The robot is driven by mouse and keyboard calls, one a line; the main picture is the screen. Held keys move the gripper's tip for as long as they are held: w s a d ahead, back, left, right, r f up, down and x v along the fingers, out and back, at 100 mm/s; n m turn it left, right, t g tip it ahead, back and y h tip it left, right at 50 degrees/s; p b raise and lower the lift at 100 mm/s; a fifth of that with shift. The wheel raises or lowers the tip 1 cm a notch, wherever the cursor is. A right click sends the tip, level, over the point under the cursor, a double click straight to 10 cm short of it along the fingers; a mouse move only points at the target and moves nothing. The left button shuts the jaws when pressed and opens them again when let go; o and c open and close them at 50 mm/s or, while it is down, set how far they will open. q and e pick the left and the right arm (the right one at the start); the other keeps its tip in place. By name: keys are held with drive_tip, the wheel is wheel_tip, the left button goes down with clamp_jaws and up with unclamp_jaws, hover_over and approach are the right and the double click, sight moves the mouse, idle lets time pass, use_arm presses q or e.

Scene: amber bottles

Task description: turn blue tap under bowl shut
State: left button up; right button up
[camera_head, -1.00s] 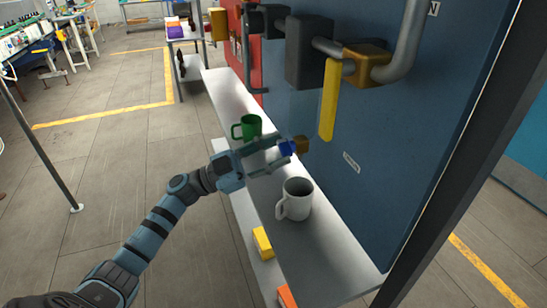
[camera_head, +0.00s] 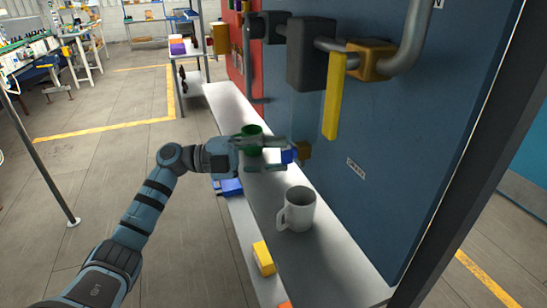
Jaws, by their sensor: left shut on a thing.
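The blue tap (camera_head: 289,156) is a small blue handle at the front of a brass-coloured body (camera_head: 304,150) on the dark blue panel, low above the shelf. My left gripper (camera_head: 284,159) reaches in from the left and is shut on the blue tap, one finger above and one below it. The fingers hide part of the handle, so its exact angle cannot be told. No bowl shows in this view. My right gripper is not in view.
A white mug (camera_head: 296,210) stands on the grey shelf (camera_head: 340,265) below the gripper. A green mug (camera_head: 252,130) is partly hidden behind the fingers. A yellow lever (camera_head: 334,97) hangs from the pipe above right. Open floor lies left.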

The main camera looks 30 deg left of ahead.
use_arm(q)
drive_tip(key=shift+r+m+g+y, duration=0.1)
drive_tip(key=shift+m+g+y, duration=0.25)
drive_tip(key=shift+m, duration=0.85)
drive_tip(key=o, duration=1.1)
drive_tip(key=shift+o, duration=0.2)
drive_tip(key=shift+a, duration=0.1)
drive_tip(key=v, duration=1.2)
